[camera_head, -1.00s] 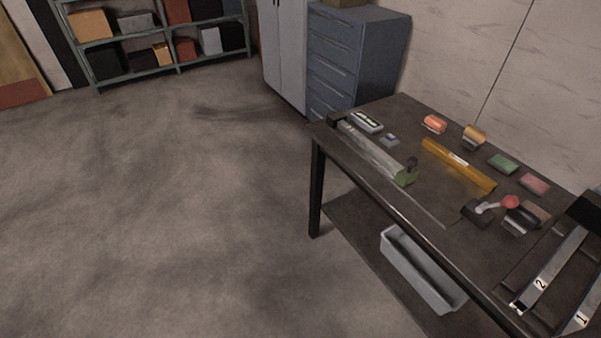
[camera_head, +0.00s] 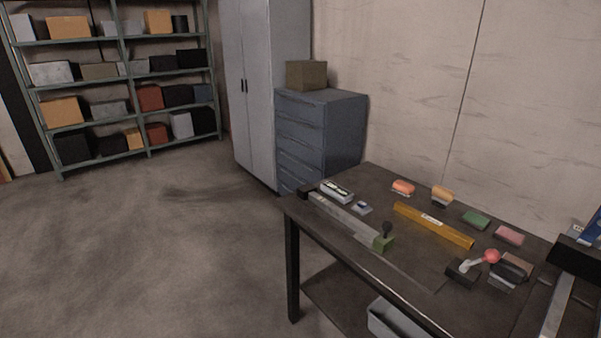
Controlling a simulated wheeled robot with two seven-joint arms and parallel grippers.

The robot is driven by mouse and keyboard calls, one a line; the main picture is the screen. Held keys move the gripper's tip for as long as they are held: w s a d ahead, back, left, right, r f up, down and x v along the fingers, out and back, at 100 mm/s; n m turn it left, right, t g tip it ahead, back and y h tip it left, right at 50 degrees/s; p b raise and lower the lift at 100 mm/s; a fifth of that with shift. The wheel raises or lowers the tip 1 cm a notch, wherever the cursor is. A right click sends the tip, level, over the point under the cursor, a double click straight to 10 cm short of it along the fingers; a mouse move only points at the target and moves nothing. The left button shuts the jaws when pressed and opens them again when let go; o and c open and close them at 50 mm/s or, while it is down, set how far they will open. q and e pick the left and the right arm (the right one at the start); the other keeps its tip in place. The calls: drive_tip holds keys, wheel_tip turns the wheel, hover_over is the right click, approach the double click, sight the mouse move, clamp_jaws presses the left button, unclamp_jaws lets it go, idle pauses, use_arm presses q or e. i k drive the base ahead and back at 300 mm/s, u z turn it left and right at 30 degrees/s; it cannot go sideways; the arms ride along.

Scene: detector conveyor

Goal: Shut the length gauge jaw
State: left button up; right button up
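The length gauge (camera_head: 345,217) lies along the near left edge of the dark workbench, a long grey bar with a dark block at its far left end. A green jaw (camera_head: 383,242) with a dark knob on top sits at the bar's near right end, well apart from the block at the far end. Neither of my grippers shows in the head view.
On the bench (camera_head: 430,278) are a yellow level-like bar (camera_head: 432,224), a red-knobbed lever (camera_head: 490,257), a grey case (camera_head: 337,191) and several small coloured blocks. A grey bin (camera_head: 390,320) is below. A blue drawer cabinet (camera_head: 320,135) stands behind. Open floor lies left.

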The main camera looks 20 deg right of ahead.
sight(384, 242)
drive_tip(key=z, duration=0.9)
drive_tip(key=i, duration=0.35)
drive_tip(key=u, duration=0.1)
